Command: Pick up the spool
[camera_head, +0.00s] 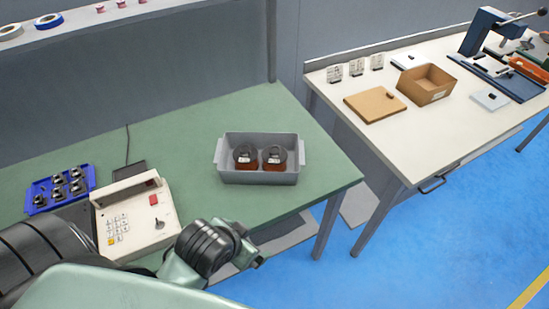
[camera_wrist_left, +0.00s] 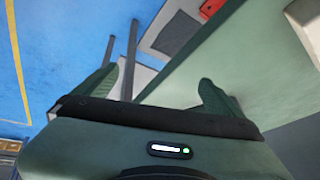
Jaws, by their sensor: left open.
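Two spools stand side by side in a grey bin (camera_head: 229,178) on the green table. The left spool (camera_head: 245,166) and the right spool (camera_head: 274,166) have dark tops with pale labels and copper-brown lower parts. My left gripper (camera_head: 250,250) is at the front edge of the green table, in front of the bin and apart from it. In the left wrist view the left gripper (camera_wrist_left: 160,88) has its fingers wide apart with nothing between them. No spool can be made out in that view. My right gripper is not in view.
A beige keypad machine (camera_head: 135,215) stands left of the gripper. A blue tray (camera_head: 60,190) with several dark parts lies beyond it. A white table (camera_head: 420,130) at the right holds a cardboard box (camera_head: 426,86). The green table is clear right of the bin.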

